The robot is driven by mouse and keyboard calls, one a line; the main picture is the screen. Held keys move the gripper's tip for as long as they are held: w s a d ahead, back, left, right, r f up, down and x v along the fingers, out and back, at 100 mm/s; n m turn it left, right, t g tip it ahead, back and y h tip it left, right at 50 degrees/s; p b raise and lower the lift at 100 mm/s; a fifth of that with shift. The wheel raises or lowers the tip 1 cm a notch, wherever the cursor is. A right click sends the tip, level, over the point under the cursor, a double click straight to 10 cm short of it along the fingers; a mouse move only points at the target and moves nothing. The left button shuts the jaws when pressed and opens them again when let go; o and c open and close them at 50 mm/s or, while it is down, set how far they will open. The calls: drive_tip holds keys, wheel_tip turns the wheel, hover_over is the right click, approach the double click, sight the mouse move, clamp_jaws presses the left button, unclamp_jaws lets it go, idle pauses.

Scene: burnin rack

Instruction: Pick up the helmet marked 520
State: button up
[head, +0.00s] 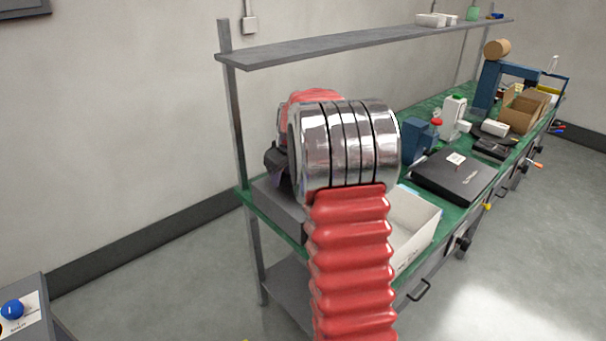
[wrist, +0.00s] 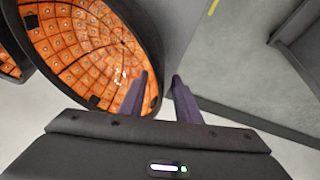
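In the wrist view, a bowl-shaped helmet (wrist: 75,42) shows its inside, an orange grid of small tiles with a black rim. No number can be read on it. My gripper (wrist: 160,78) has its two purple fingers apart. The left finger overlaps the orange inside and the right finger lies just outside the rim, so the rim passes between or behind them; contact cannot be told. In the head view my red and chrome arm hides most of the gripper and the helmet.
A second orange-lined shell (wrist: 8,62) is cut off at the wrist view's left edge. In the head view, a white box (head: 412,228), a black laptop-like case (head: 455,176) and a cardboard box (head: 522,112) stand on the green bench. A grey shelf (head: 370,45) runs above.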

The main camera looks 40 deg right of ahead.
idle(0.3)
clamp_jaws()
drive_tip(key=shift+r, duration=0.1)
idle(0.4)
